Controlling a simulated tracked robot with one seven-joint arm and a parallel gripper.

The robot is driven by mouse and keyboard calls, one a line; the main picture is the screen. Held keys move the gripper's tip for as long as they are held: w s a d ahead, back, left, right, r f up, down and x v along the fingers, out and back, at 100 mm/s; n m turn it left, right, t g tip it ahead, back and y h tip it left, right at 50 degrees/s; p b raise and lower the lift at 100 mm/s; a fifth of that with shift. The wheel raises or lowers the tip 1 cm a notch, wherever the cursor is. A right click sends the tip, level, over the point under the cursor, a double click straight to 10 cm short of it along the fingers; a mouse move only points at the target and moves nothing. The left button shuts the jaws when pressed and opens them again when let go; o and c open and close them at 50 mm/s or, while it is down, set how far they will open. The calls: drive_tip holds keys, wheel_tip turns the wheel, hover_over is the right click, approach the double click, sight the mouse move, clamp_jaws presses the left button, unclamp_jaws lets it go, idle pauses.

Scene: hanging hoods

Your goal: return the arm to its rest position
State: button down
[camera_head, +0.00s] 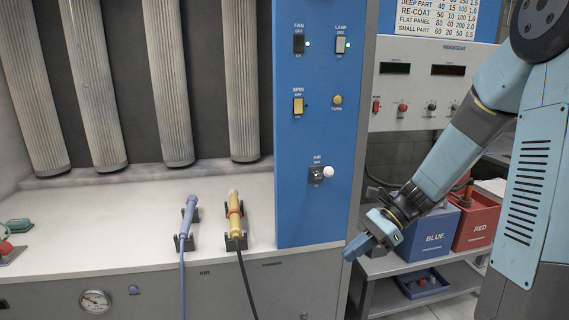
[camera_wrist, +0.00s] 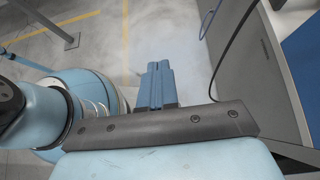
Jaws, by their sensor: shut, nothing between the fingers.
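My gripper (camera_head: 358,246) is at the end of my light-blue arm, in front of the right edge of the blue control panel (camera_head: 314,215) in the head view. The arm reaches down and to the left from the upper right. In the wrist view my gripper (camera_wrist: 157,66) shows its two blue fingers pressed together, with nothing between them. It hangs free over the grey floor (camera_wrist: 110,50) and touches nothing that I can see.
A hood with hanging filter tubes (camera_head: 165,80) stands left; its ledge holds a blue-handled tool (camera_head: 188,216) and a yellow-handled one (camera_head: 234,214). A blue bin (camera_head: 428,235) and a red bin (camera_head: 476,222) sit on a cart close behind my gripper. Hoses (camera_wrist: 232,45) hang beside the cabinet.

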drive_tip(key=s+d+r+n+t+h, duration=0.3)
drive_tip(key=s+r+n+t+h, duration=0.1)
drive_tip(key=s+r+n+h, duration=0.1)
drive_tip(key=s+d+r+n+t+h, duration=0.4)
drive_tip(key=s+r+n, duration=0.4)
drive_tip(key=r+n, duration=0.2)
drive_tip(key=shift+r+n+h, duration=0.3)
drive_tip(key=shift+r+h, duration=0.4)
drive_tip(key=shift+r, duration=0.15)
drive_tip(key=shift+s, duration=0.1)
